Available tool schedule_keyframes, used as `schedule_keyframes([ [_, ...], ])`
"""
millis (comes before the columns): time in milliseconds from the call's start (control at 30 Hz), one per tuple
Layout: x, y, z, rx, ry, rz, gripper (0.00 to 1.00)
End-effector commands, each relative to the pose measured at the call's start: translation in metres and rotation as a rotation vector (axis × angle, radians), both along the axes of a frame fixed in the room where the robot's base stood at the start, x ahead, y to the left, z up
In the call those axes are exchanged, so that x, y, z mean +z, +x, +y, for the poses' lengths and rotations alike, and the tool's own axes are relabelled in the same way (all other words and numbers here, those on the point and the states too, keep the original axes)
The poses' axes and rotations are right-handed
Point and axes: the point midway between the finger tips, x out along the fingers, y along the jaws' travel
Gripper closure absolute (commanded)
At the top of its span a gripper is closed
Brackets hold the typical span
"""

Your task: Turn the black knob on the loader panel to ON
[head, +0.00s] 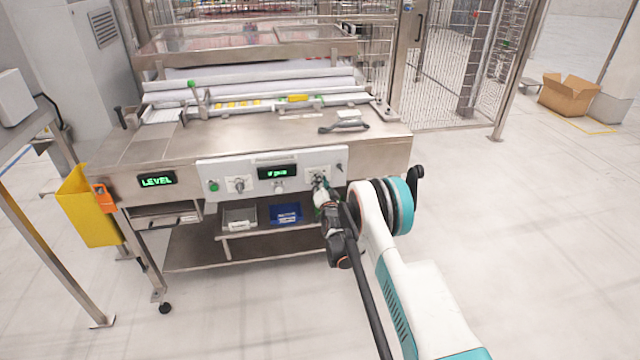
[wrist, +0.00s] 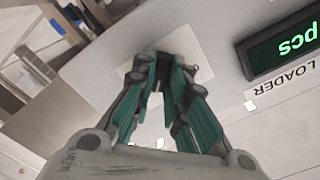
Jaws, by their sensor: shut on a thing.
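The loader panel (head: 222,172) is a white strip on the front of the steel bench. It carries a green display, a green button and small controls. My gripper (head: 318,183) reaches its right end; it also shows in the wrist view (wrist: 160,73). There its teal-and-black fingers are closed around a small dark knob (wrist: 158,80) in front of a pale square label plate (wrist: 196,48). The fingers cover most of the knob. I cannot read its pointer direction or the plate's markings. The "LOADER" label (wrist: 281,90) shows upside down beside the display.
Another knob (head: 239,185) and a green button (head: 213,186) sit on the panel's left part. Grey (head: 239,218) and blue (head: 286,213) bins stand on the shelf below. A yellow holder (head: 88,208) hangs at the left. The floor right of the bench is open.

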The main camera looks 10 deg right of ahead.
Motion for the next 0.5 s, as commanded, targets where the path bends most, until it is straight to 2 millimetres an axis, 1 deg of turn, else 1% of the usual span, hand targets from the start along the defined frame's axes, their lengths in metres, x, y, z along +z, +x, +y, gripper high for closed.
schedule_keyframes([
  [167, 0.0006, 0.0004, -0.0002, -0.001, 0.002, -0.001, 1.0],
  [200, 0.0005, 0.0004, -0.0001, -0.001, 0.001, -0.001, 0.84],
  [267, 0.0005, 0.0004, -0.0001, -0.001, 0.001, -0.001, 0.71],
  [300, 0.0005, 0.0004, -0.0001, 0.0, 0.001, 0.0, 0.67],
  [500, 0.0002, 0.0003, -0.0001, 0.0, 0.0, 0.0, 0.67],
])
